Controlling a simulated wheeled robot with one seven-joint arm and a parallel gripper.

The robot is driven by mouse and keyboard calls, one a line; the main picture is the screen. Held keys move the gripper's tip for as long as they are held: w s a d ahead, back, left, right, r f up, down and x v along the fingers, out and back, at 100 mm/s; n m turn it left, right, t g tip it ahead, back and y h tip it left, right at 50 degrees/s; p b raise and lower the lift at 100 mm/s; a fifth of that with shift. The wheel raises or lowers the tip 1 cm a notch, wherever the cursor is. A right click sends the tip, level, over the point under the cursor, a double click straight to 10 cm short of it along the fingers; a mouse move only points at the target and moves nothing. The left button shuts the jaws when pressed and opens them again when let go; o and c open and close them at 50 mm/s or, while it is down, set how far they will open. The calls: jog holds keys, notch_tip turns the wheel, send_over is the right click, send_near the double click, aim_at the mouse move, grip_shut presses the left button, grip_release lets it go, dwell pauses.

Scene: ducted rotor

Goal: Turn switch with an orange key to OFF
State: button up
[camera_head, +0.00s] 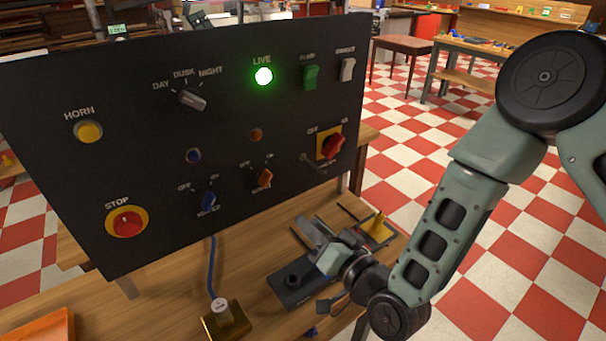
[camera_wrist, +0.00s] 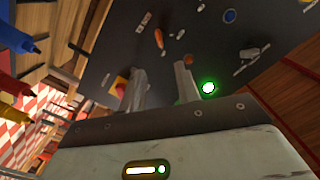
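The switch with the orange key (camera_head: 265,178) is on the lower middle of the dark panel (camera_head: 120,170). Its handle tilts up and right, toward the ON label. OFF is at its upper left. The orange key also shows in the wrist view (camera_wrist: 158,38), beyond the fingertips. My gripper (camera_wrist: 159,70) is open, with two grey fingers apart and nothing seen between them. In the head view my gripper (camera_head: 325,250) is low in front of the panel, below and right of the orange key, apart from it. Its fingertips are hard to make out there.
Nearby on the panel are a blue key switch (camera_head: 208,200), a red switch (camera_head: 333,146) on a yellow plate and a lit green LIVE lamp (camera_head: 263,75). A brass block (camera_head: 226,320) with a blue cable stands on the bench below. An orange tray (camera_head: 40,328) lies at front left.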

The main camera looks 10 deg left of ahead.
jog(key=p, duration=0.6)
send_near(269, 180)
jog(key=x, duration=0.9)
jog(key=shift+w+a, duration=0.15)
jog(key=shift+a, duration=0.1)
grip_shut()
